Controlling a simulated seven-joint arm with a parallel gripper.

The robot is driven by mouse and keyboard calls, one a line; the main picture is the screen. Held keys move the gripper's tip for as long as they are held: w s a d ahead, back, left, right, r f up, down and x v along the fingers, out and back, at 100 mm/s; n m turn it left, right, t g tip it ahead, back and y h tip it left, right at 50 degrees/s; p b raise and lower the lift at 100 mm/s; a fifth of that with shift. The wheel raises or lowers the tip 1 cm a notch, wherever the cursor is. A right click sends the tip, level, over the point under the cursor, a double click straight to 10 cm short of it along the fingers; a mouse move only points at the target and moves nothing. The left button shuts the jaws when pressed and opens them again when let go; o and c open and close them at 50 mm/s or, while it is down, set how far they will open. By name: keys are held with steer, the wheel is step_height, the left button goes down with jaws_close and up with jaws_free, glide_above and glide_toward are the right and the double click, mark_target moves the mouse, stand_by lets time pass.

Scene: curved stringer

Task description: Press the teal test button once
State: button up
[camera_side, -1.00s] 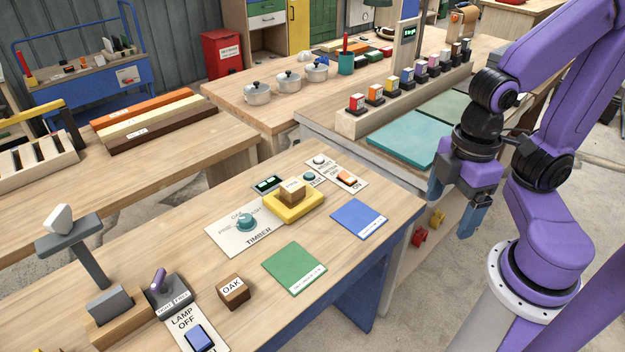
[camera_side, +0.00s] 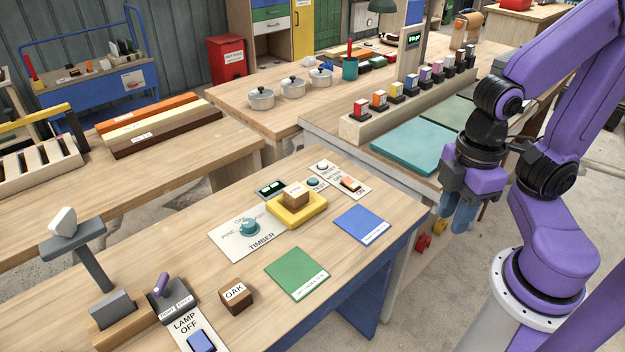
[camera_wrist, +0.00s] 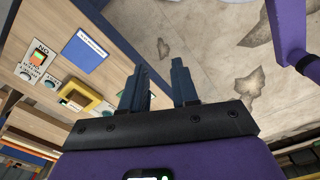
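The teal test button (camera_side: 313,183) is a small round button on a white panel at the back of the near bench in the side view, beside a rocker switch marked ON. In the wrist view a small teal-looking button (camera_wrist: 50,84) shows on the panel at the left; its label is unreadable. My gripper (camera_side: 461,216) hangs off the right side of the bench, clear of the button. In the wrist view its two blue fingers (camera_wrist: 170,75) stand apart with nothing between them.
A white button (camera_side: 322,166) and the orange-white rocker switch (camera_side: 351,184) are close to the teal button. A yellow tray with a wooden block (camera_side: 296,195), a small display (camera_side: 271,187) and a teal dial (camera_side: 249,227) are nearby. A blue mat (camera_side: 362,225) lies between gripper and panel.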

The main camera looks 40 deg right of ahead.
jaws_close()
stand_by(1.4)
